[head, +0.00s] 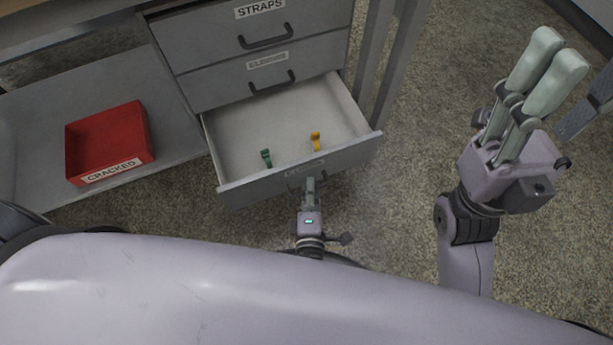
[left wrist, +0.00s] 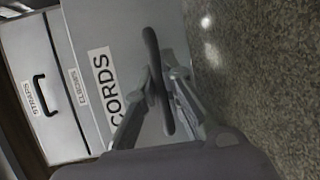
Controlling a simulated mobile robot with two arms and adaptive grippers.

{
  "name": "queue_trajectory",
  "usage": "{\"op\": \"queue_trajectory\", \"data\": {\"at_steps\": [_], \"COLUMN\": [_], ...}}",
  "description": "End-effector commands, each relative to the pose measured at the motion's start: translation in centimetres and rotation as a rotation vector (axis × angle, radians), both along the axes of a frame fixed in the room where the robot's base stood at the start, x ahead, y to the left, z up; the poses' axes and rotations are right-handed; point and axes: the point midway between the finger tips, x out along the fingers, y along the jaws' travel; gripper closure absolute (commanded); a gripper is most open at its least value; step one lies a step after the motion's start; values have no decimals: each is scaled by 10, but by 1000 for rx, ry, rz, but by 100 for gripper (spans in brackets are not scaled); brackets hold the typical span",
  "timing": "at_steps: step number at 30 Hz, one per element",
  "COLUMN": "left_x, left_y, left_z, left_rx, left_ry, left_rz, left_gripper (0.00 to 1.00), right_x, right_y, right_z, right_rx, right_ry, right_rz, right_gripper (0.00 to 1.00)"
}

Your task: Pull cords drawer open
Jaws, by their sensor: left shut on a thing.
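The cords drawer (head: 232,192) is the lowest of the cabinet and stands pulled well out, its inside showing. Its CORDS label (left wrist: 104,82) reads clearly in the left wrist view. My left gripper (head: 310,182) is at the drawer front, shut on the dark drawer handle (left wrist: 151,45); in the left wrist view its fingers (left wrist: 160,82) sit on either side of the bar. The handle is mostly hidden in the head view.
A green piece (head: 266,157) and a yellow piece (head: 315,140) are in the open drawer. The straps drawer (head: 300,30) and the drawer below it (head: 225,84) are shut. A red CRACKED bin (head: 82,138) sits on the shelf at left. Bare floor (head: 400,190) lies to the right.

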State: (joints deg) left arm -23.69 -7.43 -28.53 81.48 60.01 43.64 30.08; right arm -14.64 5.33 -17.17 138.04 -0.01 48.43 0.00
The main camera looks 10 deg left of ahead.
Motion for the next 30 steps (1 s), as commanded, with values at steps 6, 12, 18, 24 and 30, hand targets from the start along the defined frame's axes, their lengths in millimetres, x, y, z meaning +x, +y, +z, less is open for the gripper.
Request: {"op": "queue_trajectory", "data": {"at_steps": [6,12,18,24,30], "left_x": [-3,-2,-2,-2,-19], "left_y": [-1,-1,-1,-1,-4], "left_z": [0,0,0,0,2], "left_rx": [-1,-2,-1,0,-2], "left_ry": [0,0,0,0,3], "left_rz": [2,2,1,1,0], "left_gripper": [100,100,82,82,82], "right_x": [0,0,0,0,0], "right_y": [0,0,0,0,0], "right_z": [-1,-1,-1,1,1], "right_rx": [3,3,4,4,3], "right_ry": [5,5,3,-6,-4], "right_rz": [-1,-1,-1,0,-1], "right_gripper": [54,54,54,54,54]}}
